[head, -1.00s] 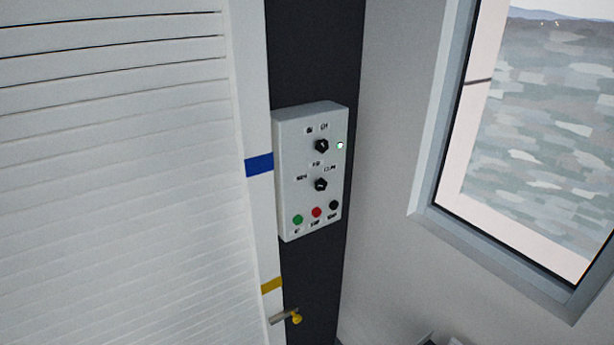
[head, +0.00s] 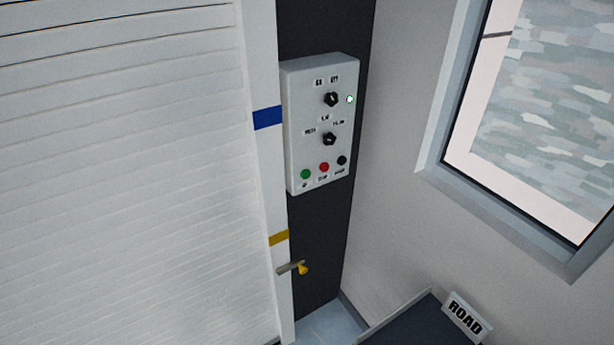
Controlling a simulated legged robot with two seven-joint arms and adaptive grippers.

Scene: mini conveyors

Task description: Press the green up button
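The green up button (head: 305,174) is at the lower left of a white control box (head: 310,115) on a dark vertical panel. A red button (head: 324,167) and a black button (head: 342,160) sit to its right in the same row. Two black knobs, an upper one (head: 331,99) and a lower one (head: 329,139), are above the buttons. A small pale green light (head: 349,99) shows beside the upper knob. Neither of my grippers is in the head view, and nothing touches the buttons.
A white slatted shutter (head: 130,180) fills the left. A yellow-tipped handle (head: 300,268) sticks out below the box. A window (head: 530,120) is at the right. A dark surface with a "ROAD" sign (head: 465,316) stands at the bottom right. The space before the box looks clear.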

